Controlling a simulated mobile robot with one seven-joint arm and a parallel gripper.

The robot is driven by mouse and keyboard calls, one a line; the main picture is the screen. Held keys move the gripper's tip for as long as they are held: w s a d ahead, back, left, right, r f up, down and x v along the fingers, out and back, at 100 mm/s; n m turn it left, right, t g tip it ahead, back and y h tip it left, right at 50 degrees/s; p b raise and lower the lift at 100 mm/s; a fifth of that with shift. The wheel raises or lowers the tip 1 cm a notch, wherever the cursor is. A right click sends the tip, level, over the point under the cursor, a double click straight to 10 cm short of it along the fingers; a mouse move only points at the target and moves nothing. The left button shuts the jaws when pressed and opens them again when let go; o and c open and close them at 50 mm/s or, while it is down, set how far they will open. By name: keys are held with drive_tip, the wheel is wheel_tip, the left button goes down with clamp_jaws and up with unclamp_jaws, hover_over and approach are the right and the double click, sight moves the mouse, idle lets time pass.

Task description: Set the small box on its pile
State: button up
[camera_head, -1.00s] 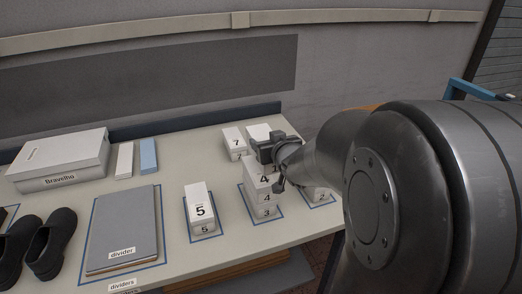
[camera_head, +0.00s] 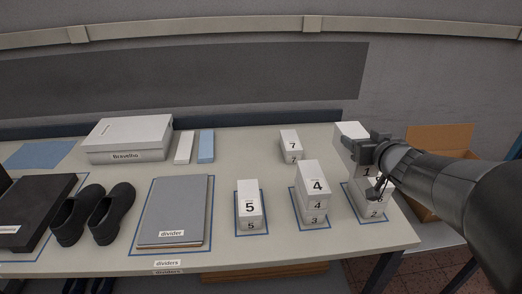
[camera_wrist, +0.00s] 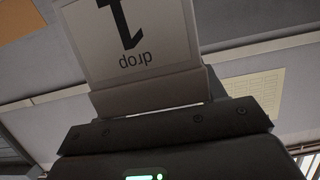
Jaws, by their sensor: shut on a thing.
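My gripper (camera_head: 372,150) is shut on a small white box (camera_head: 349,131) at the right of the table. The wrist view shows the held box (camera_wrist: 135,40) close up, with a large "1" and a small word upside down. The held box is behind and above a white box marked 2 (camera_head: 374,211), which sits on a blue-outlined spot at the table's right end. My gripper and arm partly cover both boxes; whether they touch I cannot tell.
A stack marked 7 (camera_head: 290,143) stands behind. Further left are grey dividers (camera_head: 176,205), black shoes (camera_head: 92,212), and a large white box (camera_head: 128,135) beside narrow white and blue boxes. An open cardboard box (camera_head: 440,145) stands beyond the table's right end.

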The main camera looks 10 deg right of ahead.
drive_tip(key=w+a+f, duration=0.1)
drive_tip(key=w+a, duration=0.2)
drive_tip(key=a, duration=0.5)
hover_over(249, 201)
drive_tip(key=shift+f, duration=8.35)
drive_tip(key=shift+f, duration=0.15)
drive_tip(key=o, duration=1.1)
